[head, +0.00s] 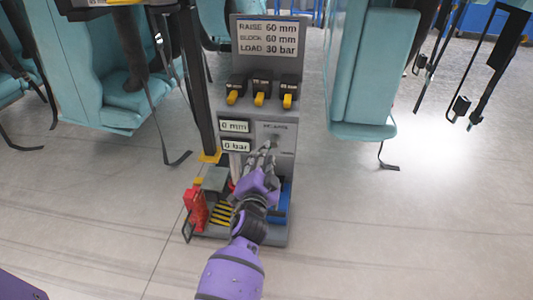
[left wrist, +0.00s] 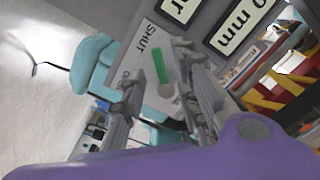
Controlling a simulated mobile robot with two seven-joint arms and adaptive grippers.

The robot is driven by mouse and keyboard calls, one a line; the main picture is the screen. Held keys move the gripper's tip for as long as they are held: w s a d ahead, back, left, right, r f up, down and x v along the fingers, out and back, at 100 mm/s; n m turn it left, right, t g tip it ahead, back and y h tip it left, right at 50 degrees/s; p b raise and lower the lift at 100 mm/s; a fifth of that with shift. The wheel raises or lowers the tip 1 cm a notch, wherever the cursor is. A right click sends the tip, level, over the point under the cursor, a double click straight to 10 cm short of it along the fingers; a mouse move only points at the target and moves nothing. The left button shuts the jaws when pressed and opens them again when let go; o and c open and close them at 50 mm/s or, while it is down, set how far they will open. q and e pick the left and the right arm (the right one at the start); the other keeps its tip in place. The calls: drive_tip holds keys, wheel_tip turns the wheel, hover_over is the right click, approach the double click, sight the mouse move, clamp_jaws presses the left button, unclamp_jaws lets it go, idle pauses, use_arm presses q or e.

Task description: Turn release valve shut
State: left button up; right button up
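The release valve shows in the left wrist view as a green bar handle (left wrist: 160,65) above a round grey hub, on a light plate marked SHUT. In the head view my left gripper (head: 262,158) reaches the lower right of the grey console (head: 285,115) and hides most of the valve. In the left wrist view my left gripper (left wrist: 154,72) is open, with one finger on each side of the handle. I see no clear contact with the handle. My right gripper is not in view.
The console's displays (head: 235,127) read 0 mm and 0 bar. Three yellow-tipped levers (head: 260,98) sit above them. A red jack-like part (head: 195,207) stands at the console's base on the left. Teal seats (head: 360,75) flank the console.

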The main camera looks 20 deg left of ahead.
use_arm(q)
drive_tip(key=v, duration=0.9)
drive_tip(key=shift+d, duration=0.15)
drive_tip(key=shift+s, duration=0.2)
